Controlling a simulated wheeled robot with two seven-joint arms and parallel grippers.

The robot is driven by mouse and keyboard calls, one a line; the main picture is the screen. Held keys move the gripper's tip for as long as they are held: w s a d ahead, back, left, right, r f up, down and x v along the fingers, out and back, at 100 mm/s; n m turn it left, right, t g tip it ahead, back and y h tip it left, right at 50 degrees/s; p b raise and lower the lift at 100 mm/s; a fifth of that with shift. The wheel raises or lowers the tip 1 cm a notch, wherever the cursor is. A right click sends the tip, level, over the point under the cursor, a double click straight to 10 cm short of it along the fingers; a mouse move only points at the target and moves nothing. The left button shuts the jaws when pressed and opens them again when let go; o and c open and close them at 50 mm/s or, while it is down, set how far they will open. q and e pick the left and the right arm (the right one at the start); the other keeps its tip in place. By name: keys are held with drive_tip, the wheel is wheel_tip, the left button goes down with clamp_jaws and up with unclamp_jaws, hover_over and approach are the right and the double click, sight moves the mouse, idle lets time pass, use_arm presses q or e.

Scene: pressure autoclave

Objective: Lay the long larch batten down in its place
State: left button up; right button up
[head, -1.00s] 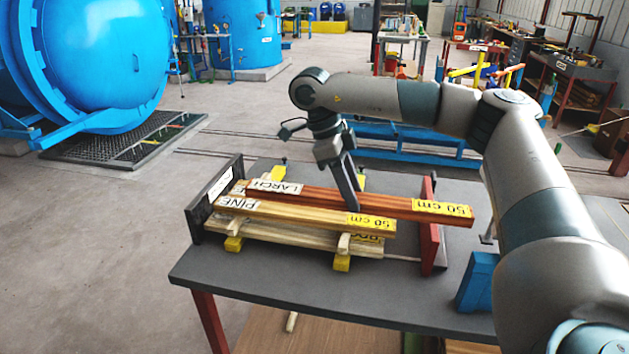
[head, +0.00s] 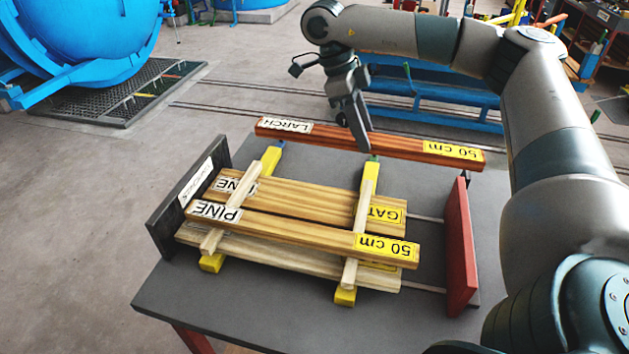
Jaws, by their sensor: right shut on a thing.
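The long larch batten (head: 375,143) is a reddish-brown bar with a white LARCH label at its left end and a yellow 50 cm label at its right end. My right gripper (head: 362,135) is shut on it near its middle and appears to hold it above the far side of the table. Nearer, pine boards (head: 300,230) lie stacked with pale cross sticks on yellow bearers (head: 270,162). The top front one carries PINE and 50 cm labels. Another board behind it has a partly hidden label and a yellow GAT label. My left gripper is not in view.
A dark end plate (head: 180,212) stands left of the stack and a red end plate (head: 458,245) stands right, with thin rods by it. The grey table (head: 235,310) is bare at the front. A blue rail frame (head: 430,105) stands behind the table.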

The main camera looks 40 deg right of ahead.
drive_tip(key=shift+s+a+r, duration=0.1)
drive_tip(key=shift+r, duration=0.05)
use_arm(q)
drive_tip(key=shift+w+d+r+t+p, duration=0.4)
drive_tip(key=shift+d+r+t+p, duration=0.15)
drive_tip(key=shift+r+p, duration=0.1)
use_arm(e)
drive_tip(key=w+a+f, duration=0.5)
drive_tip(key=a+f, duration=0.2)
drive_tip(key=a, duration=0.3)
drive_tip(key=shift+w, duration=0.3)
drive_tip(key=shift+a+f, duration=0.1)
wheel_tip(320, 180, down, 3)
drive_tip(key=shift+f+p, duration=0.1)
drive_tip(key=shift+p, duration=0.5)
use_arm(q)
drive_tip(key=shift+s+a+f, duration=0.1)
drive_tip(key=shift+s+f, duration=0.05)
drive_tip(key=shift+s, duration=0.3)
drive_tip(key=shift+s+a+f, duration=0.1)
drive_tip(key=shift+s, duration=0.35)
use_arm(e)
drive_tip(key=shift+f, duration=0.35)
